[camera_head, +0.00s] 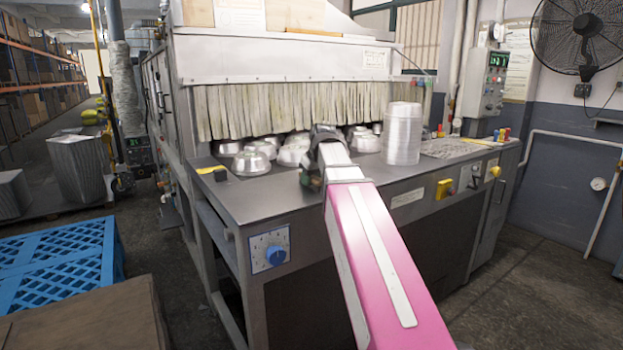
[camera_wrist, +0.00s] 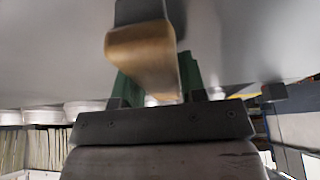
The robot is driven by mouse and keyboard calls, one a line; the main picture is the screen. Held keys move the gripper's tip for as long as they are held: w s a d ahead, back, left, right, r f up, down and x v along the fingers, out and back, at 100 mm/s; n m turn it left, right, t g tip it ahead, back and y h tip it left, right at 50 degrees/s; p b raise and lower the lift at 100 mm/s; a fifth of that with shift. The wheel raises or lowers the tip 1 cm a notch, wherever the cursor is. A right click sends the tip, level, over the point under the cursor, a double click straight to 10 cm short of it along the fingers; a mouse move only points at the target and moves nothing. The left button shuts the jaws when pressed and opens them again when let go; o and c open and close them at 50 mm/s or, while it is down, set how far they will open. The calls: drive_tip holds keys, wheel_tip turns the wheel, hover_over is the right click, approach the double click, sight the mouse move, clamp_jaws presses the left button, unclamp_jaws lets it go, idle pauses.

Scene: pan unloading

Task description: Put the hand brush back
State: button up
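My gripper (camera_head: 318,160) is over the dark worktop in front of the pans in the head view, mostly hidden behind my own wrist. In the wrist view, which looks upside down, a tan, dark-ended piece with green behind it lies along the jaws of my gripper (camera_wrist: 160,98). I take this for the hand brush (camera_wrist: 150,55); its far end and the grip are partly hidden. In the head view only a small greenish part shows below the gripper. The worktop (camera_head: 262,200) is bare at its front left.
Several shiny pans (camera_head: 252,163) stand under the strip curtain (camera_head: 300,110). A tall stack of pans (camera_head: 402,135) is right of my gripper. A yellow and black item (camera_head: 212,171) lies at the worktop's left edge. A blue pallet (camera_head: 60,265) is at lower left.

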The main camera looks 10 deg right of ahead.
drive_tip(key=shift+o, duration=1.4)
drive_tip(key=shift+r, duration=0.15)
drive_tip(key=v, duration=1.2)
drive_tip(key=shift+s, duration=0.1)
